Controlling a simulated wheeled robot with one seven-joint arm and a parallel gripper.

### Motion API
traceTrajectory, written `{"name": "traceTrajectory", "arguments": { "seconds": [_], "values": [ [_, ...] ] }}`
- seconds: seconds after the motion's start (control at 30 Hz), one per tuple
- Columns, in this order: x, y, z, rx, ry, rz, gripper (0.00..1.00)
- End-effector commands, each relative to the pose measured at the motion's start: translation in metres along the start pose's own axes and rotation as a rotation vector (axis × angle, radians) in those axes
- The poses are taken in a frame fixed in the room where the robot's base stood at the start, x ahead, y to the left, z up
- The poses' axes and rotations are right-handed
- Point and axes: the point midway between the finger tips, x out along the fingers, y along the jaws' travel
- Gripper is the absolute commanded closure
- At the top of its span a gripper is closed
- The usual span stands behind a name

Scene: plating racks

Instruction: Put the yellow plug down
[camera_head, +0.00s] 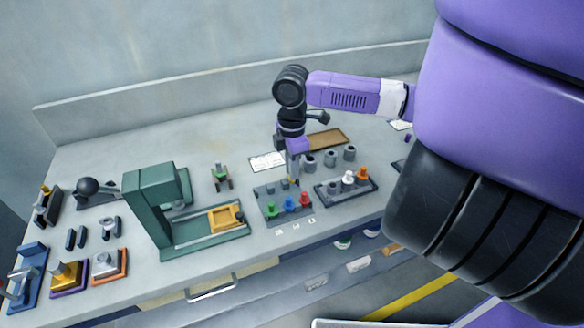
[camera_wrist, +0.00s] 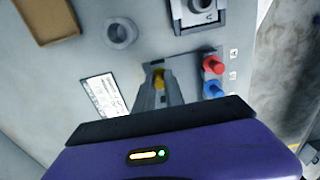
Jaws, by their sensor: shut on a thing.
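My gripper (camera_wrist: 157,95) is shut on the yellow plug (camera_wrist: 159,79), whose yellow top shows between the fingertips in the wrist view. In the head view my gripper (camera_head: 292,180) points down over the back part of a dark grey rack (camera_head: 266,196). The rack carries a green plug (camera_head: 270,209), a blue plug (camera_head: 289,203) and a red plug (camera_head: 305,198) along its front. The red plug (camera_wrist: 213,65) and blue plug (camera_wrist: 212,89) also show in the wrist view, beside the gripper. The yellow plug's lower end is hidden, so I cannot tell whether it touches the rack.
A second rack (camera_head: 330,197) with white and orange plugs stands to the right. Grey cylinders (camera_head: 330,158) stand behind it, near a brown tray (camera_head: 326,139) and a white card (camera_head: 267,161). A green press (camera_head: 158,205) stands to the left. The back left of the table is clear.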

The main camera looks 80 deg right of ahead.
Motion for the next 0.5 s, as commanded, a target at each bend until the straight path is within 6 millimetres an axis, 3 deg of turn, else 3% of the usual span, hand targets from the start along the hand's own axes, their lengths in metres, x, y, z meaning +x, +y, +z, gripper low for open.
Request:
{"name": "traceTrajectory", "arguments": {
  "seconds": [0.3,0.33,0.4,0.43,0.5],
  "values": [
    [0.0096,-0.0001,0.0001,0.001,0.000,0.000,1.00],
    [0.0096,0.0000,0.0001,0.000,0.000,0.000,0.84],
    [0.0089,0.0000,0.0002,0.000,-0.001,0.000,0.70],
    [0.0088,0.0000,0.0002,0.000,0.000,0.000,0.65],
    [0.0088,0.0000,0.0002,0.000,0.000,0.000,0.64]
  ]
}}
